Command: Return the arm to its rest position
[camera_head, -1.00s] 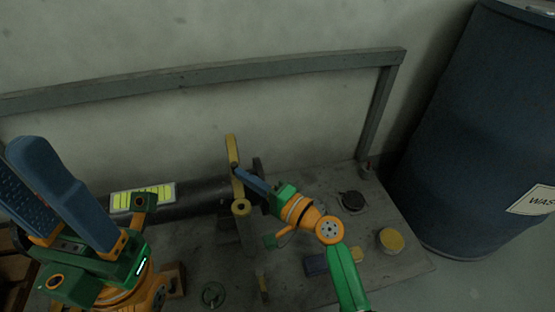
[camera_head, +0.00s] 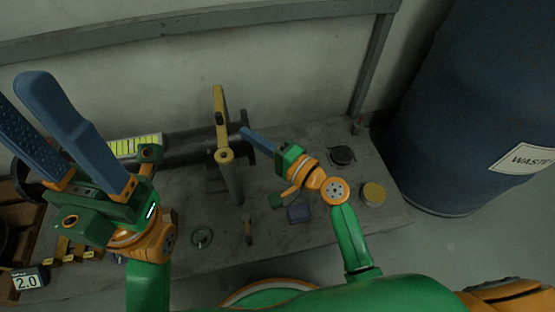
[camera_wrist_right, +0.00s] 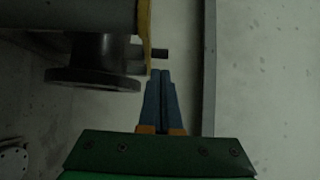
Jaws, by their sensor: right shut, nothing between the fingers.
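My right gripper (camera_head: 246,130) is shut and empty, its blue fingers together just right of the yellow valve lever (camera_head: 220,115). In the right wrist view the shut fingers (camera_wrist_right: 161,75) point at the wall, close to the yellow lever (camera_wrist_right: 144,35) on their left; I cannot tell whether they touch. The lever stands upright on the dark pipe (camera_head: 190,148), and a pipe flange (camera_wrist_right: 92,80) shows at left in the wrist view. My left gripper (camera_head: 45,105) is raised at the left, its two blue fingers apart and nothing between them.
A grey rail (camera_head: 200,30) runs behind. A blue waste barrel (camera_head: 460,130) stands at the right.

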